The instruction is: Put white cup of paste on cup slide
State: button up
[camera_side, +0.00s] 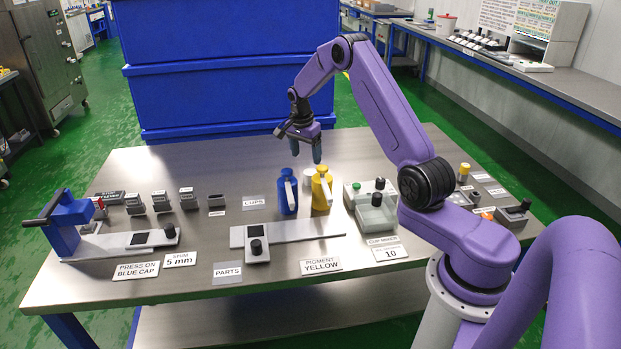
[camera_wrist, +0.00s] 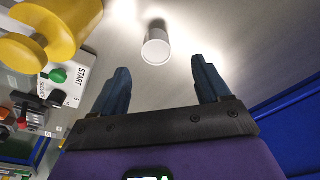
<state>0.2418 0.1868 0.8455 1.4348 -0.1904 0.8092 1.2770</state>
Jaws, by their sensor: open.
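The white cup (camera_wrist: 156,48) stands on the steel table, just beyond and between my fingertips in the wrist view. In the side view the cup (camera_side: 309,174) is below my gripper, partly hidden behind the yellow bottle; its contents cannot be made out. My gripper (camera_side: 306,153) points down, open and empty, above the cup; its two blue fingers also show in the wrist view (camera_wrist: 160,68). Another black-knobbed slide (camera_side: 120,244) is at the blue press; which one is the cup slide is unclear.
Blue bottle (camera_side: 288,193) and yellow bottle (camera_side: 321,190) stand close in front of the cup. The green-buttoned mixer (camera_side: 376,212) is to their right. Blue crates (camera_side: 220,90) rise behind the table. The table's back left is clear.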

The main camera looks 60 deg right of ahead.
aim_at(310, 172)
jog(key=f, duration=0.3)
jog(key=shift+d+f, duration=0.15)
jog(key=shift+d, duration=0.1)
jog(key=shift+s+d+f, duration=0.1)
jog(key=shift+d+f, duration=0.1)
jog(key=shift+f, duration=0.7)
jog(key=shift+s+d+f, duration=0.1)
jog(key=shift+d+f, duration=0.05)
jog(key=shift+f, duration=0.75)
jog(key=shift+s+d+f, duration=0.1)
jog(key=shift+d+f, duration=0.1)
jog(key=shift+f, duration=0.7)
jog(key=shift+r, duration=0.1)
jog(key=c, duration=1.2)
